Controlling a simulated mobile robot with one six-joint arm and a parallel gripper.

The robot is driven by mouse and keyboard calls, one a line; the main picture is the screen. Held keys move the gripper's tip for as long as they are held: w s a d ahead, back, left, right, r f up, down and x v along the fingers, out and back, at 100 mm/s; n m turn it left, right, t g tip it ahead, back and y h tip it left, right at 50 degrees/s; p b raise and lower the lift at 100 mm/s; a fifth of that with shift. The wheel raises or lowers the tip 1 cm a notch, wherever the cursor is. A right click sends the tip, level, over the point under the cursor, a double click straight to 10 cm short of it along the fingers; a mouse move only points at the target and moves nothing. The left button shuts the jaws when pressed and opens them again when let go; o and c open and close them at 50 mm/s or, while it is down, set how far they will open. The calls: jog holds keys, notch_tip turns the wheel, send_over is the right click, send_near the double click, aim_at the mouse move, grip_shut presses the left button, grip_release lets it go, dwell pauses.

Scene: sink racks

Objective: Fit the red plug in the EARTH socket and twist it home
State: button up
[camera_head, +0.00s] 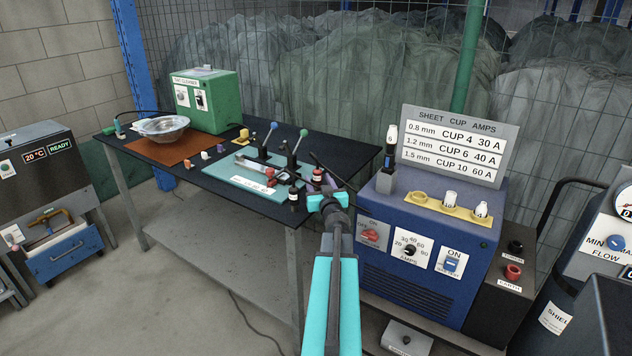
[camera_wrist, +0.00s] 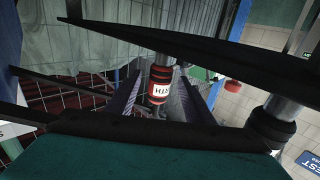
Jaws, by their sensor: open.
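The red plug (camera_wrist: 160,88), red with black bands and a white label, shows in the wrist view between the two fingers of my gripper (camera_wrist: 166,100). The fingers are open, one on each side of it; I cannot tell whether either touches it. In the head view the red plug (camera_head: 317,175) is at the right end of the teal mat, just beyond my gripper (camera_head: 325,182), partly hidden by it. The EARTH socket (camera_head: 514,271) is a red round socket on the dark panel right of the blue machine, with nothing in it. A black socket (camera_head: 515,247) is above it.
A dark plug (camera_head: 293,198) stands close by my gripper on the mat (camera_head: 230,176). The blue machine (camera_head: 425,250) with an amps sign stands right of the bench.

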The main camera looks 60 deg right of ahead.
jog(key=shift+x, duration=1)
jog(key=c, duration=1.2)
